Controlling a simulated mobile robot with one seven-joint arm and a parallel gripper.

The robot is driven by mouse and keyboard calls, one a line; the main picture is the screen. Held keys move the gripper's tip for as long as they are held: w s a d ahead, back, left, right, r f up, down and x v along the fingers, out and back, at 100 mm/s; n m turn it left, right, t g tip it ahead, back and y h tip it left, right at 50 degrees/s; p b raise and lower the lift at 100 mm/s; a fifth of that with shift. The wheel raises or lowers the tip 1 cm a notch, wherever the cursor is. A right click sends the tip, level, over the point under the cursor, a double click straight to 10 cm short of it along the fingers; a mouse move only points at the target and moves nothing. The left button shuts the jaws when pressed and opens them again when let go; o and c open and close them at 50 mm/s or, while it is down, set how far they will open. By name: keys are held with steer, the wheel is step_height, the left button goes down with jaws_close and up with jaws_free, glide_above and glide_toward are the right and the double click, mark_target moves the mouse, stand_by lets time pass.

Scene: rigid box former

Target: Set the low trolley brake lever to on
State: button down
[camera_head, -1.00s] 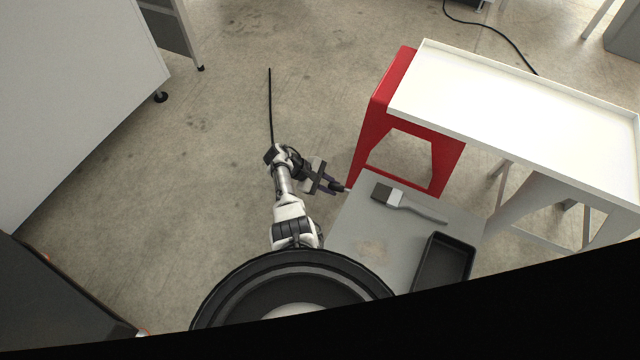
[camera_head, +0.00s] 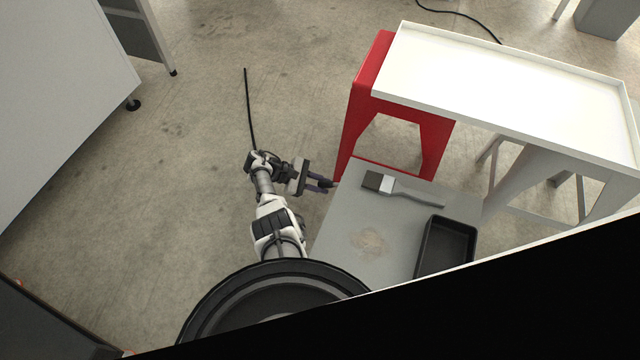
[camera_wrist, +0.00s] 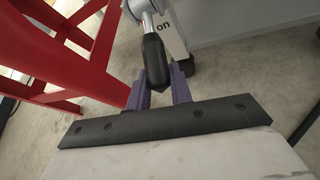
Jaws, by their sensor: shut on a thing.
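The brake lever (camera_wrist: 154,62) shows in the wrist view as a black, pointed grip on a light metal stem. It sits between the two purple fingers of my gripper (camera_wrist: 159,78), which is shut on it. A light plate just right of the stem carries the word "on" (camera_wrist: 163,25). In the head view my gripper (camera_head: 329,184) is at the left edge of the low grey trolley (camera_head: 336,222), near its far corner. The lever itself is too small to make out there.
A red stool (camera_head: 362,100) stands just beyond the trolley, partly under a white-topped table (camera_head: 520,85). A brush (camera_head: 400,188) and a black tray (camera_head: 446,247) lie on the trolley. Open floor lies to the left, with a white cabinet (camera_head: 55,90) farther left.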

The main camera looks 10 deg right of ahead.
steer(key=c, duration=1.3)
jaws_free()
steer(key=shift+o, duration=0.2)
steer(key=b+v, duration=0.1)
steer(key=v, duration=1.2)
steer(key=shift+a, duration=0.3)
steer(key=shift+w+r, duration=0.1)
